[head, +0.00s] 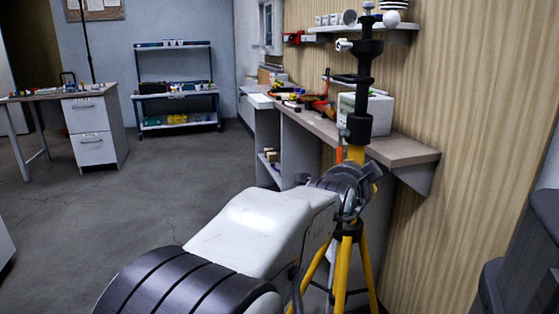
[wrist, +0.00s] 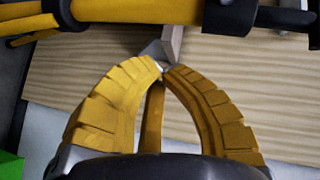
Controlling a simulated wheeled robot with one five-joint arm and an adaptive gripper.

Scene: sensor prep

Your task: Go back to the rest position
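In the wrist view my gripper (wrist: 162,70) shows two curved yellow fingers whose tips come together. I see nothing held between them. In the head view my white arm reaches forward to the tripod, and its dark wrist overlaps the tripod in the picture. My fingers are hard to pick out there. The tripod (head: 345,262) has yellow legs and a tall dark upper column. A yellow tube with black fittings (wrist: 150,10) crosses the top of the wrist view, beyond the fingertips. I cannot tell whether the gripper touches anything.
A long workbench (head: 405,150) with tools and a white box (head: 372,112) runs along the right wall. A wall shelf (head: 385,29) hangs above it. A blue rack (head: 177,97) and a desk with drawers (head: 90,133) stand farther back. The grey floor (head: 110,215) at left is clear.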

